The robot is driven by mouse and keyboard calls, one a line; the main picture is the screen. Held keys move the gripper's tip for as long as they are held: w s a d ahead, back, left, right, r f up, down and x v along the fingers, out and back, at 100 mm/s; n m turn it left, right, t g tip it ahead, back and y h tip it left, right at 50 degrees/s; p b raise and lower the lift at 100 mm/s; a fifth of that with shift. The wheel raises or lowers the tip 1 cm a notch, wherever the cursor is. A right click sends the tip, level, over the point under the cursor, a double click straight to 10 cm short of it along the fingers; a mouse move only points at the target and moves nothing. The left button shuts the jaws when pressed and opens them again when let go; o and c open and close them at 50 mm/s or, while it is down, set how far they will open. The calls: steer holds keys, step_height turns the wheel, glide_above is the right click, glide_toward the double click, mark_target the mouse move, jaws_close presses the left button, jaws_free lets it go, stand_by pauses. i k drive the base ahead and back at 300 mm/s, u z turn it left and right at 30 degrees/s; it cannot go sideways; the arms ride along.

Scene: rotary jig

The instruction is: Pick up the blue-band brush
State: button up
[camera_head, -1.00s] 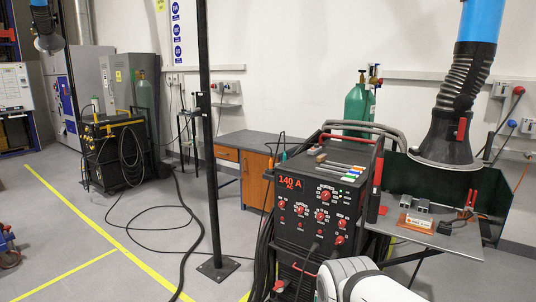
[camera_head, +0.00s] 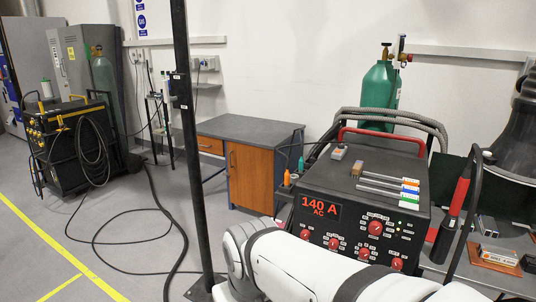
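Several thin brushes with grey shafts and coloured bands lie side by side on top of the black welding machine (camera_head: 345,185). My white arm crosses the bottom of the view in front of the machine. My gripper is out of view, so its state and its distance to the brushes do not show.
A black post (camera_head: 188,150) stands left. A wooden-fronted bench (camera_head: 250,170) is behind.

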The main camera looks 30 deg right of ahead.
mark_target(357, 169)
steer(key=z, duration=0.65)
steer(key=i, duration=1.2)
steer(key=z, duration=0.8)
steer(key=k, duration=0.8)
steer(key=z, duration=0.2)
steer(key=i, duration=0.85)
steer(key=u, duration=0.15)
